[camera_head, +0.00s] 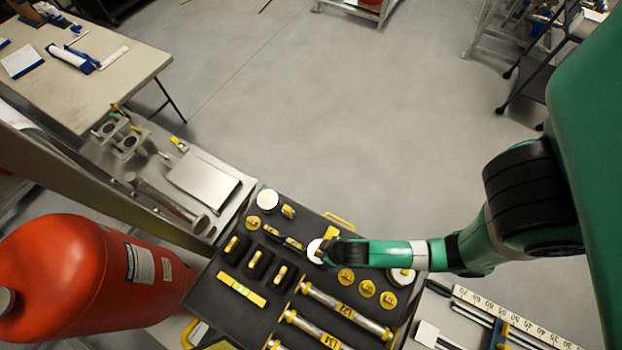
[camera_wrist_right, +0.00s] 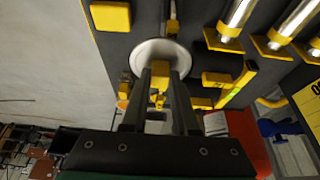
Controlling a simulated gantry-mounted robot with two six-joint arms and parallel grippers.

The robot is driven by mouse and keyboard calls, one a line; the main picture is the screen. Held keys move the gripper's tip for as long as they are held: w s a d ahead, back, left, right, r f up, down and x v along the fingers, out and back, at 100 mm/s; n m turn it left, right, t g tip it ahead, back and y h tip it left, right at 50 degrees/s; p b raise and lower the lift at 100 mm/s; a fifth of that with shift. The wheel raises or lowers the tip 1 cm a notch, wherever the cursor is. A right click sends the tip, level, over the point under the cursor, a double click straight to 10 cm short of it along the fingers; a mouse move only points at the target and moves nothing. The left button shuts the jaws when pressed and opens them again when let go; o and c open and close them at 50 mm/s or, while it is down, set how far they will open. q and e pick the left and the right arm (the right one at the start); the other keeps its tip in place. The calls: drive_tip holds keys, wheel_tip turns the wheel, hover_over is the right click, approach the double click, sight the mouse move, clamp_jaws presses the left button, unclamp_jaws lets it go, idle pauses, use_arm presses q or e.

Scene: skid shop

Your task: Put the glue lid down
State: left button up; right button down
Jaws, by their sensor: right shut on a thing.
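The glue lid, a white round disc (camera_head: 315,251), shows at the tip of my right gripper (camera_head: 327,251) over the black tool tray (camera_head: 225,295). In the right wrist view the white disc (camera_wrist_right: 147,54) lies under and around the fingertips (camera_wrist_right: 160,75). My right gripper is shut on it, and a yellow part shows between the fingers. The fingers hide part of the disc, and I cannot tell whether it touches the tray. My left gripper is not in view.
The tray holds silver rods with yellow ends (camera_head: 345,308), a yellow level (camera_head: 241,290) and yellow-marked pieces. White round tops (camera_head: 267,200) sit near its far left and right edges. A red cylinder (camera_head: 70,275) stands left; a ruler (camera_head: 515,318) lies right. Open floor lies beyond.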

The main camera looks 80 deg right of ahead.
drive_tip(key=w+d+f+b, duration=0.2)
drive_tip(key=d+f, duration=0.1)
drive_tip(key=w+d+f+b, duration=0.2)
drive_tip(key=d+b, duration=0.1)
drive_tip(key=d, duration=0.1)
drive_tip(key=w+d+f+b, duration=0.2)
drive_tip(key=d+f, duration=0.1)
drive_tip(key=shift+d+f+b, duration=0.25)
drive_tip(key=shift+f+b, duration=0.05)
drive_tip(key=shift+b, duration=0.1)
drive_tip(key=shift+d+f, duration=0.1)
drive_tip(key=shift+d, duration=0.05)
drive_tip(key=f+b, duration=0.3)
drive_tip(key=f, duration=0.1)
drive_tip(key=shift+w+d+f, duration=0.1)
drive_tip(key=shift+w+d, duration=0.1)
drive_tip(key=shift+d, duration=0.15)
drive_tip(key=c, duration=0.7)
unclamp_jaws()
